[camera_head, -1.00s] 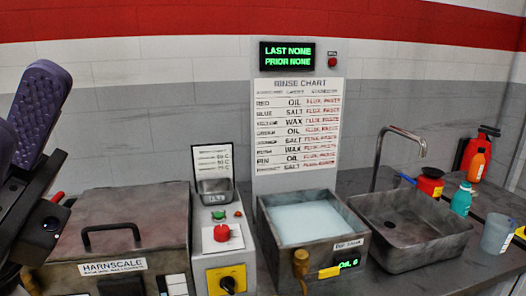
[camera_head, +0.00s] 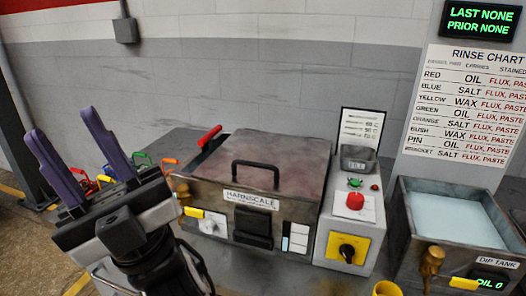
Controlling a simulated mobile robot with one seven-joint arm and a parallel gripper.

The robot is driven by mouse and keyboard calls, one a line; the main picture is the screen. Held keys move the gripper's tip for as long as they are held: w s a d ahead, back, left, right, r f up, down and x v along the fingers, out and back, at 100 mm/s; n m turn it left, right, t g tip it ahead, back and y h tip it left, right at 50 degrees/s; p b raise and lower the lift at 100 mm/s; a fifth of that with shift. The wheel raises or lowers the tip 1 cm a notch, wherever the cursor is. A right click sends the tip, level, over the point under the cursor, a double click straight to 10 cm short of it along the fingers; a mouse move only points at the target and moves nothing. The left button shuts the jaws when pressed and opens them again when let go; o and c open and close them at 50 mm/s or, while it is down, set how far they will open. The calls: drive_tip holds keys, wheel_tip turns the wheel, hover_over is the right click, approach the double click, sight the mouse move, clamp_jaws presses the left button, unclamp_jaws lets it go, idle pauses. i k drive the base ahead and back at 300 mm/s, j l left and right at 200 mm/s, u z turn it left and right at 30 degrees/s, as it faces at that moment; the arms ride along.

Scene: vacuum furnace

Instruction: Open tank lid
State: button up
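The tank (camera_head: 225,192) labelled HARNSCALE stands on the bench in the middle of the view. Its dark metal lid (camera_head: 285,150) is shut flat on top, with a black bar handle (camera_head: 265,164) near the front edge. My gripper (camera_head: 62,130) is at the left, in front of and to the left of the tank, pointing up. Its two purple fingers are apart with nothing between them. It touches neither the lid nor the handle.
A control box (camera_head: 352,210) with a red button and yellow switch adjoins the tank's right side. The dip tank (camera_head: 455,215) with liquid stands further right. A red-handled item (camera_head: 209,137) is at the tank's left rear. Several coloured clips (camera_head: 140,158) lie left of the tank.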

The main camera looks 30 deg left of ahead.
sight(289, 166)
drive_tip(key=i+l+u, duration=0.1)
drive_tip(key=l+u, duration=0.55)
drive_tip(key=l, duration=0.15)
drive_tip(key=l+u, duration=0.35)
drive_tip(key=i+l, duration=0.1)
drive_tip(key=i, duration=0.45)
